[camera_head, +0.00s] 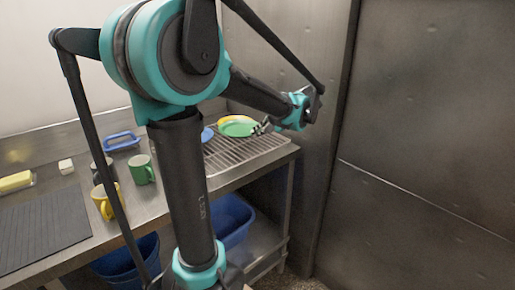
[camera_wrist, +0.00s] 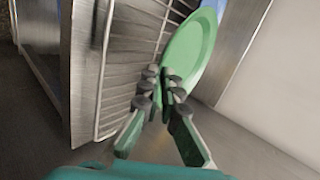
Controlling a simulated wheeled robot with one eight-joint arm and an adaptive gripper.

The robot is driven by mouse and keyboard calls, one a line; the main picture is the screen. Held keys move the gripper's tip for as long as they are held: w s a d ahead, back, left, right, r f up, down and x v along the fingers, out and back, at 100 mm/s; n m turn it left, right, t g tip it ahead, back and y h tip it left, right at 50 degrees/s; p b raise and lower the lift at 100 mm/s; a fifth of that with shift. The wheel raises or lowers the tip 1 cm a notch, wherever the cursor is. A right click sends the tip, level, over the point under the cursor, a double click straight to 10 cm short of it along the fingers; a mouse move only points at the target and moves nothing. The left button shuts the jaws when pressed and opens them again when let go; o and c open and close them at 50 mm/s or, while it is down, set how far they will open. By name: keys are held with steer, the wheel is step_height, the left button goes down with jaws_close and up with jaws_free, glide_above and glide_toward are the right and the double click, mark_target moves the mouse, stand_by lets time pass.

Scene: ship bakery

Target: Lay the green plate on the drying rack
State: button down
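The green plate (camera_head: 237,130) is at the rack's far end in the head view, looking nearly level. It also shows in the wrist view (camera_wrist: 192,48), its near rim between my fingertips. My gripper (camera_head: 262,128) is at the plate's right side and appears shut on that rim; its fingers also show in the wrist view (camera_wrist: 165,88). The wire drying rack (camera_head: 245,149) lies under and beside the plate; it also shows in the wrist view (camera_wrist: 128,60). I cannot tell whether the plate touches the wires.
A yellow plate (camera_head: 236,119) shows just behind the green one, and a blue plate (camera_head: 207,134) to its left. A green mug (camera_head: 142,169), a yellow mug (camera_head: 106,201) and a dark mat (camera_head: 42,229) are on the counter. A metal wall (camera_head: 330,110) stands close on the right.

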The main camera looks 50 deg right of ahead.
steer(key=shift+f, duration=3.4)
steer(key=c, duration=2)
jaws_free()
steer(key=shift+f, duration=0.1)
steer(key=v, duration=1.2)
